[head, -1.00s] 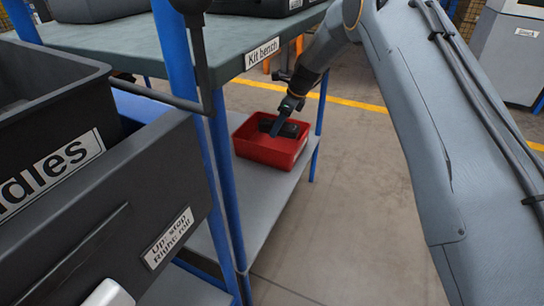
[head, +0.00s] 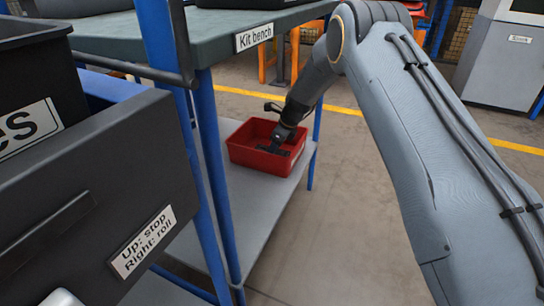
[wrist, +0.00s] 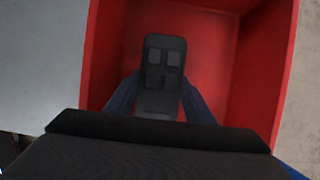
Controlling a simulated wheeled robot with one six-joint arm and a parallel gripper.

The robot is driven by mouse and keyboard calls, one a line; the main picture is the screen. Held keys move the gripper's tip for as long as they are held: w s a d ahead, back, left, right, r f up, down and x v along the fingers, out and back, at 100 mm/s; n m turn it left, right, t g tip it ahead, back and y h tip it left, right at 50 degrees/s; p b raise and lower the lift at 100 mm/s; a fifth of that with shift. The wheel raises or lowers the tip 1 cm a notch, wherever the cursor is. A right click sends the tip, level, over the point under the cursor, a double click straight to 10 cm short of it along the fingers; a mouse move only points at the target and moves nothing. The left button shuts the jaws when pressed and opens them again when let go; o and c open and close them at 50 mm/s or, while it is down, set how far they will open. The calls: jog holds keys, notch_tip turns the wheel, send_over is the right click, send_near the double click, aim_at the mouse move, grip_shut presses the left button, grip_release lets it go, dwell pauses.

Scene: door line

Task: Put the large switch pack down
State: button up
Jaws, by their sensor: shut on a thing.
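The large switch pack (wrist: 164,65) is a dark block with several square buttons, seen in the wrist view inside a red bin. My gripper (wrist: 160,98) is shut on it, with one blue finger on each side of its near part. The red bin (head: 248,161) stands on the lower shelf of the kit bench. In the head view my gripper (head: 278,146) reaches down into the bin, and the pack is a small dark shape there. I cannot tell whether the pack touches the bin floor.
The grey lower shelf (head: 233,215) has bare room in front of the bin. The bench top (head: 200,35) lies above it, with blue posts (head: 217,180) at its edge. Open floor lies to the right.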

jog(key=shift+f, duration=0.2)
jog(key=shift+f, duration=0.15)
jog(key=o, duration=1.1)
jog(key=shift+o, duration=0.2)
jog(key=p+v, duration=0.4)
jog(key=v, duration=0.7)
jog(key=shift+r+p, duration=0.3)
jog(key=shift+p, duration=0.1)
jog(key=shift+d+r, duration=0.15)
jog(key=shift+r, duration=0.2)
